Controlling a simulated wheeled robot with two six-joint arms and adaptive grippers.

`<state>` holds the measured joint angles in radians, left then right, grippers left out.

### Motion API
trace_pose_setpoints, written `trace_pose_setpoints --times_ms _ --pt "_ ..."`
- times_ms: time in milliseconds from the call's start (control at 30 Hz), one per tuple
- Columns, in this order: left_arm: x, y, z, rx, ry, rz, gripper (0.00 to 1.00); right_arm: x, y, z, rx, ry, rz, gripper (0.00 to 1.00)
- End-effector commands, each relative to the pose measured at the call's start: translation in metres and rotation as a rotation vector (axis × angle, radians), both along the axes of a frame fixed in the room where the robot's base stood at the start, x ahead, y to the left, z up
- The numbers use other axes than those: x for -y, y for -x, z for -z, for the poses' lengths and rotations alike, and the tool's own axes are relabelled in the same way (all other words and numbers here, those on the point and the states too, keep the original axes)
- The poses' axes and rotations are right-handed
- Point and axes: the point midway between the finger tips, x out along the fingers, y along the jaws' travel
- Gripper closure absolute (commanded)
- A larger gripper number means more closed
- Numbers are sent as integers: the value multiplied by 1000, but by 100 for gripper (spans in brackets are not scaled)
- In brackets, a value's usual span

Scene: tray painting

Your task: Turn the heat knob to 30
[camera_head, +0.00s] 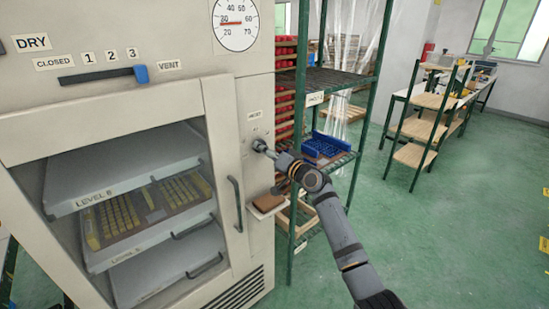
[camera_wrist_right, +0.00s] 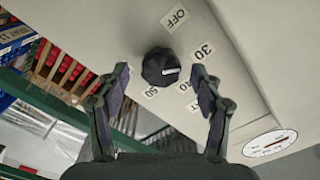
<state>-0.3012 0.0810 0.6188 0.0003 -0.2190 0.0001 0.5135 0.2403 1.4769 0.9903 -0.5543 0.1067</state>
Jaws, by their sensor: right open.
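The dark round heat knob (camera_wrist_right: 160,67) sits on the cabinet's pale panel. Its white pointer mark faces right in the right wrist view, below the 30 label (camera_wrist_right: 202,52). The OFF label (camera_wrist_right: 175,17) is above the knob. My right gripper (camera_wrist_right: 163,78) is open, with one finger on each side of the knob in the picture; I cannot tell whether either touches it. In the head view the right gripper (camera_head: 268,151) is at the cabinet's right front, below the HEAT label (camera_head: 254,115), and largely hides the knob. My left gripper is not in view.
The cabinet door (camera_head: 215,150) has a handle left of the knob. A dial gauge (camera_head: 236,22) and a slider (camera_head: 140,74) are higher up. A green-framed rack (camera_head: 372,60) with a blue crate (camera_head: 325,146) stands close to the right. Open floor lies farther right.

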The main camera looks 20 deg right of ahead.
Motion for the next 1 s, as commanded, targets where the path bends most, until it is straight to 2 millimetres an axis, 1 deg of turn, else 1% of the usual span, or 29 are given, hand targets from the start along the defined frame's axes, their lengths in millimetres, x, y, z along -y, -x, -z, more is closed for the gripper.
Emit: trace_pose_setpoints --times_ms 200,300,433,600,1000 --pt "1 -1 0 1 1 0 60 18 51 3 -3 11 -1 34" --pt "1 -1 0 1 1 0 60 25 72 2 -3 10 -2 34" --pt "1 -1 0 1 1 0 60 33 90 2 -3 7 1 34" --pt "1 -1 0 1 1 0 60 35 99 1 -2 3 -3 34" --pt "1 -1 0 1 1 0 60 35 99 1 -2 1 -2 34"
